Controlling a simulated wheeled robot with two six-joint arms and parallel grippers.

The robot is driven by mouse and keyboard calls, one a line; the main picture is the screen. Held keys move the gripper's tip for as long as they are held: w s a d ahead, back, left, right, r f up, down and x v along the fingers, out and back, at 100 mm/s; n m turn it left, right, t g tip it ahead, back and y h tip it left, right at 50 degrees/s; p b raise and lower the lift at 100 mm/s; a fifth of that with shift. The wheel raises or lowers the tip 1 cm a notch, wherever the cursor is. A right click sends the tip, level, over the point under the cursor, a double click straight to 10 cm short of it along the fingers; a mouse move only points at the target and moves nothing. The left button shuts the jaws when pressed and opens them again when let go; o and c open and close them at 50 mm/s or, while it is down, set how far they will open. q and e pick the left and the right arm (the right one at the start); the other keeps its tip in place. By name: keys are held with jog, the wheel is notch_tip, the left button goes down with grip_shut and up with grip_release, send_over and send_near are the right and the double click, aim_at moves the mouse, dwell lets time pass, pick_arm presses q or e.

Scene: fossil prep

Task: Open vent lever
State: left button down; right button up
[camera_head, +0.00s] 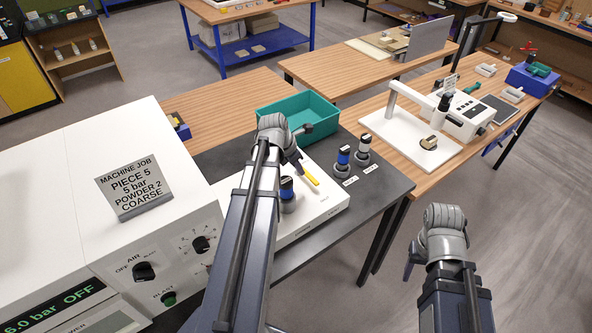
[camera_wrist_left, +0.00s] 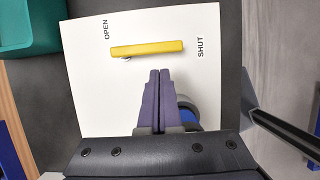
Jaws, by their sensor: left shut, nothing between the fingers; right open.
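The vent lever (camera_wrist_left: 147,48) is a yellow bar on a white panel (camera_wrist_left: 90,90), with the word OPEN near its left end and SHUT just beyond its right end in the left wrist view. In the head view its yellow end (camera_head: 312,181) shows beside my left wrist. My left gripper (camera_wrist_left: 160,72) is shut and empty, its fingertips just below the middle of the bar in the wrist view; I cannot tell whether they touch it. My right gripper (camera_head: 412,259) is open, mostly hidden by its own wrist, over the floor right of the bench.
A blue-banded knob (camera_wrist_left: 187,113) stands close beside the left fingers. Two similar bottles (camera_head: 343,160) stand right of the panel. A teal bin (camera_head: 299,112) sits behind it. The blasting machine (camera_head: 110,150) is at left.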

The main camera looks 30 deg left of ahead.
aim_at(307, 177)
pick_arm(q)
jog(key=b+x, duration=0.3)
jog(key=x, duration=0.2)
pick_arm(e)
notch_tip(307, 177, down, 4)
jog(key=shift+f, duration=0.25)
pick_arm(q)
jog(key=shift+w+a, duration=0.1)
jog(key=shift+a, duration=0.05)
